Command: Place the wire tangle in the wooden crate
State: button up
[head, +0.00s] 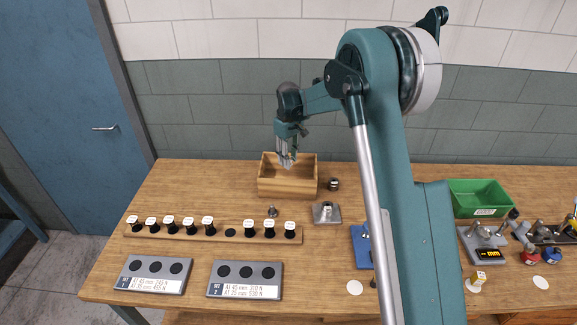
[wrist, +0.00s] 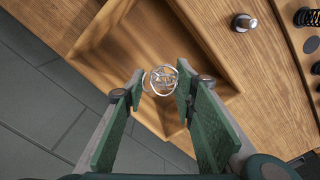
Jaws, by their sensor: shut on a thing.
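The wire tangle (wrist: 160,79) is a loose ball of silvery wire. In the wrist view it sits between the tips of the two green-padded fingers of my gripper (wrist: 158,88), which is shut on it. The wooden crate (head: 287,188) is an open box at the back of the table. In the head view my gripper (head: 287,160) points down over the crate's opening. In the wrist view the crate (wrist: 112,48) lies below the tangle, and its floor shows behind the wire. I cannot tell the height of the tangle above the floor.
A dark round knob-like part (head: 333,184) stands just right of the crate. A green bin (head: 480,198) is at the right. A tiled wall is close behind the crate.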

aim_at(288, 175)
jog(key=shift+w+a, duration=0.15)
jog(key=shift+w, duration=0.2)
jog(key=shift+f, duration=0.15)
jog(key=shift+f, duration=3.05)
jog(key=shift+f, duration=1.85)
jog(key=shift+f, duration=0.2)
jog(key=o, duration=0.9)
jog(key=shift+r, duration=0.2)
